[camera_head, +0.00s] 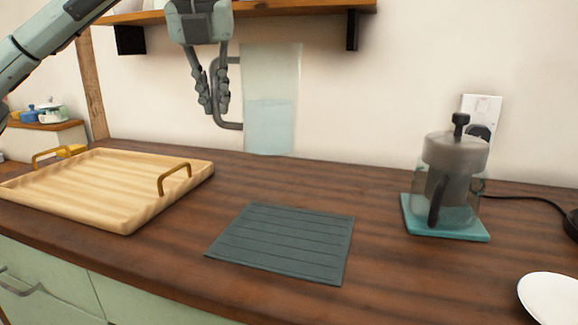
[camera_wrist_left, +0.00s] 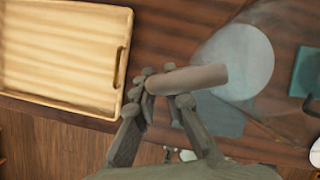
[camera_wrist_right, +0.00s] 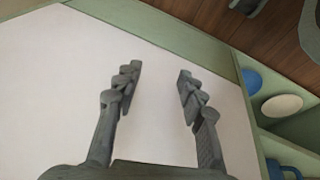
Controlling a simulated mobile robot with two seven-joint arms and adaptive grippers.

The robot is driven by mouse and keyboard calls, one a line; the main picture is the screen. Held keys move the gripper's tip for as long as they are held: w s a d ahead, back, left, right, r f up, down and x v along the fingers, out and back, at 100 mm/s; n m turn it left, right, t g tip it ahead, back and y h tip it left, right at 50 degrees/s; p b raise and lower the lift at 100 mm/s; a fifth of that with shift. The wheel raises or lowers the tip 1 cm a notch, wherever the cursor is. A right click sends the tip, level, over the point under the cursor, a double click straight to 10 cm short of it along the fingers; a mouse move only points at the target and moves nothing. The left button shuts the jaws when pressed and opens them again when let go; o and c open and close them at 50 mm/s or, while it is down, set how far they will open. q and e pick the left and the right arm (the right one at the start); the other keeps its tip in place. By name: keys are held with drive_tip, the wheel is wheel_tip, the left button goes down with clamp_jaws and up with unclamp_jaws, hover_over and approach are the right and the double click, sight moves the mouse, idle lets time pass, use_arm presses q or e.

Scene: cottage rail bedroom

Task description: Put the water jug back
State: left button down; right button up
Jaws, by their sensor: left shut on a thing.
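The water jug (camera_head: 270,100) is a tall clear vessel with pale water and a grey side handle (camera_head: 228,126). It hangs upright behind the dark ribbed mat (camera_head: 282,242), apparently above the counter. My left gripper (camera_head: 213,106) is shut on the handle, to the left of the jug. In the left wrist view, the handle (camera_wrist_left: 196,80) lies between the fingers and the jug's round body (camera_wrist_left: 242,62) is to the right. My right gripper (camera_wrist_right: 157,82) is open and empty in the right wrist view; it is outside the head view.
A wooden tray (camera_head: 95,212) with brass handles is on the left. A lidded glass pot (camera_head: 456,165) stands on a teal pad (camera_head: 445,232) at right. A white plate (camera_head: 553,298) lies near the front right. A shelf (camera_head: 290,8) is above. The mat is bare.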

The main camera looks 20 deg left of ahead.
use_arm(q)
drive_tip(key=w+d+f+p, duration=0.1)
drive_tip(key=w+d+f, duration=0.1)
drive_tip(key=w+f, duration=0.8)
drive_tip(key=shift+w+d+f, duration=0.2)
drive_tip(key=shift+w+d, duration=0.05)
drive_tip(key=shift+w, duration=0.2)
use_arm(e)
wheel_tip(320, 180, down, 3)
drive_tip(key=shift+f, duration=0.2)
use_arm(q)
drive_tip(key=shift+f, duration=0.15)
use_arm(e)
drive_tip(key=shift+s+f, duration=0.1)
use_arm(q)
drive_tip(key=c, duration=1.9)
unclamp_jaws()
drive_tip(key=shift+f, duration=0.1)
drive_tip(key=o, duration=0.3)
drive_tip(key=shift+s, duration=0.1)
use_arm(e)
drive_tip(key=shift+r, duration=0.25)
drive_tip(key=shift+r, duration=0.1)
